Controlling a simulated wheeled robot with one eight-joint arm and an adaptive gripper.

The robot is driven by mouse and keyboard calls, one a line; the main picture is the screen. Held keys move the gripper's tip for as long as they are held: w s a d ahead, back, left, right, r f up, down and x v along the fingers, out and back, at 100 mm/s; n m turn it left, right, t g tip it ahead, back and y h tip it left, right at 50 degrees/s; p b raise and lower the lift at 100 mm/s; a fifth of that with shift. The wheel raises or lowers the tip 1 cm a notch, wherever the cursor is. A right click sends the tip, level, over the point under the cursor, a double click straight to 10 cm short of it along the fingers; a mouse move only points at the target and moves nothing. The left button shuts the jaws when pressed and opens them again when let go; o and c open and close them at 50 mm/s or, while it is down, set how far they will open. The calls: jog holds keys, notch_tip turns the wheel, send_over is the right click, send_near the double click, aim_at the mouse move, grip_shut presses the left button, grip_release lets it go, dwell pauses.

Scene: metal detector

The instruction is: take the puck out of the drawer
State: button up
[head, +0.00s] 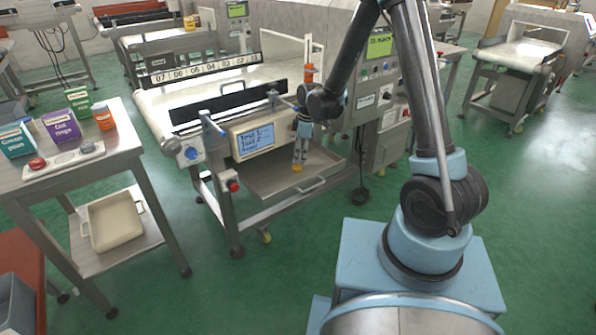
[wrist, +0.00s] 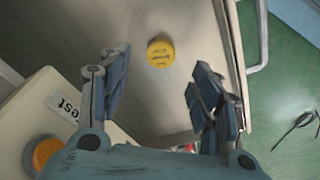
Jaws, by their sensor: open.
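The puck is a small yellow disc with dark print. It lies on the floor of the open metal drawer, and it shows in the wrist view (wrist: 160,53) and in the head view (head: 297,168). The drawer (head: 272,188) is pulled out beneath the screen panel, with its handle at the front; its bare floor also shows in the wrist view (wrist: 185,25). My gripper (wrist: 157,82) is open and empty, pointing down over the drawer. In the wrist view the puck lies between and beyond the fingertips, apart from them. In the head view my gripper (head: 299,157) hangs just above the puck.
The metal detector's screen panel (head: 257,140) stands close behind my gripper. An orange button (wrist: 46,152) on a pale housing is near the left finger. The drawer handle (wrist: 259,40) is at the right. A side table (head: 125,143) with several boxes stands at the left.

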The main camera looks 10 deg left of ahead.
aim_at(298, 167)
jog(key=shift+s+a+f, duration=0.1)
jog(key=shift+a+f, duration=0.15)
jog(key=shift+f, duration=1.25)
jog(key=shift+a+f, duration=0.2)
jog(key=shift+f, duration=1.25)
jog(key=c, duration=1)
